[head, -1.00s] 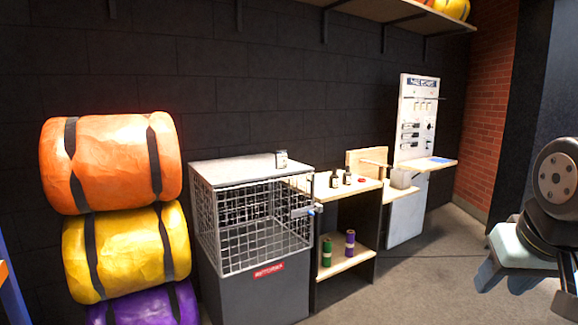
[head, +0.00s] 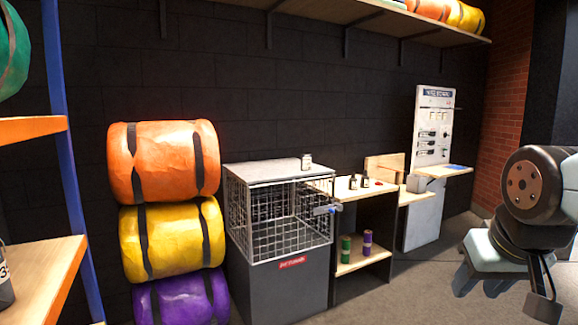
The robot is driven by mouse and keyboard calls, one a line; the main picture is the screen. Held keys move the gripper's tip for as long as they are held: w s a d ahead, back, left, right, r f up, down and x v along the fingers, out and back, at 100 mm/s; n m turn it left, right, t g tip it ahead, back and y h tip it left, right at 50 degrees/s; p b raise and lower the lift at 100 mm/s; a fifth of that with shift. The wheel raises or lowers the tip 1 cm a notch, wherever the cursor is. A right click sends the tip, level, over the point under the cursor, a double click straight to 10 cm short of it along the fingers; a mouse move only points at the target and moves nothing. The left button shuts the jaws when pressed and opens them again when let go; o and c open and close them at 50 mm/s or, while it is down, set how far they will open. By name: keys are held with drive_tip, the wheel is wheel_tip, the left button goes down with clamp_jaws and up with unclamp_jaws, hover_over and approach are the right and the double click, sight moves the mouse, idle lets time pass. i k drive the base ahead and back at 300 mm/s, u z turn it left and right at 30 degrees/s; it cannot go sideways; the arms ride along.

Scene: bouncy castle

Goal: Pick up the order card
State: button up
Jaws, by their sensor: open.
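I cannot make out an order card for certain in the head view. A small flat blue item (head: 458,167) lies on the ledge of the white panel station (head: 428,150) at the right; it is too small to identify. My gripper (head: 481,284) hangs at the lower right below my folded arm, open, with nothing visible in it. It is in front of the floor, apart from the shelves and the station.
A wire cage (head: 280,215) on a grey base stands mid-view, beside a small wooden shelf unit (head: 362,262) holding bottles and rolls. Strapped orange (head: 165,165), yellow and purple rolls are stacked left. A blue-and-orange rack (head: 58,150) is near left. Grey floor is open at right.

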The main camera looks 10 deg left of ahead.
sight(306, 159)
drive_tip(key=u, duration=0.45)
drive_tip(key=i, duration=1)
drive_tip(key=z, duration=0.1)
